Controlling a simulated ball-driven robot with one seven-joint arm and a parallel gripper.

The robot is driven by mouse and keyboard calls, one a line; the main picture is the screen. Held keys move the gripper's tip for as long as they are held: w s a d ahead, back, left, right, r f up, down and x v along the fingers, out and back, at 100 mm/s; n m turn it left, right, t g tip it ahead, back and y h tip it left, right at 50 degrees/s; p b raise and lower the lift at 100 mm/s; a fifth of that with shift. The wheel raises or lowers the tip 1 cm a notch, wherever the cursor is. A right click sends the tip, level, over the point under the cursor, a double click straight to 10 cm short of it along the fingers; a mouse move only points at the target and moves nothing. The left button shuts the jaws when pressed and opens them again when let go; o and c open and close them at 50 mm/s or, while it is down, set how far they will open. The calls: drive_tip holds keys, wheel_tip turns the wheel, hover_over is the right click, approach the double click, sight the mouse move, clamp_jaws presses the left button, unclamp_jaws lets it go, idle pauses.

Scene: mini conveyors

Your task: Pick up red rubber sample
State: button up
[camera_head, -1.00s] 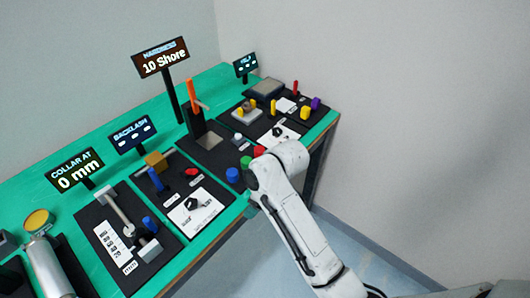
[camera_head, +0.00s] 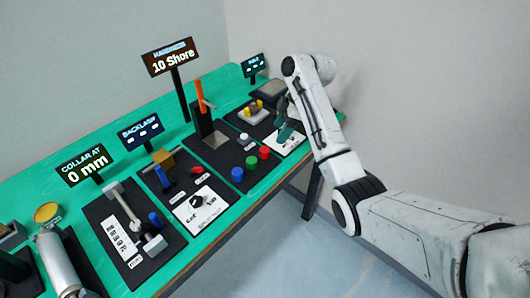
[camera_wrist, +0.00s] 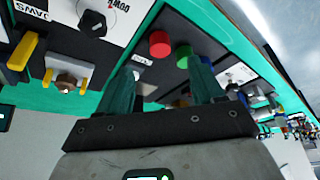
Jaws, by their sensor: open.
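The red rubber sample (camera_head: 264,152) is a short upright cylinder in a row with a green sample (camera_head: 252,162) and a blue sample (camera_head: 237,174) on a black panel near the table's front edge. In the wrist view the red sample (camera_wrist: 159,44) shows beyond my fingertips, roughly between them, with the green sample (camera_wrist: 182,56) to its right. The blue one is partly hidden by my right finger. My gripper (camera_head: 284,131) is open and empty, above the panel just right of the red sample. Its two dark green fingers also show in the wrist view (camera_wrist: 163,72).
A hardness sign (camera_head: 172,56) reads 10 Shore on a post behind an orange lever (camera_head: 200,96). A white dial card (camera_head: 198,207) lies left of the samples. Yellow jaws (camera_wrist: 65,78) stand at left in the wrist view. Free floor lies in front of the table.

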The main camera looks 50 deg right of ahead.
hover_over(266, 149)
drive_tip(key=s+d, duration=0.2)
wheel_tip(266, 149, down, 4)
drive_tip(key=shift+s+f, duration=0.1)
drive_tip(key=shift+s, duration=0.05)
drive_tip(key=shift+w+p+x, duration=0.15)
drive_tip(key=shift+p+x, duration=0.15)
drive_tip(key=shift+x, duration=1.1)
drive_tip(key=shift+w+p+x, duration=0.15)
drive_tip(key=shift+p+x, duration=0.15)
drive_tip(key=shift+x, duration=1.1)
drive_tip(key=shift+a, duration=0.2)
drive_tip(key=shift+c, duration=0.5)
drive_tip(key=c, duration=1)
drive_tip(key=shift+r, duration=0.3)
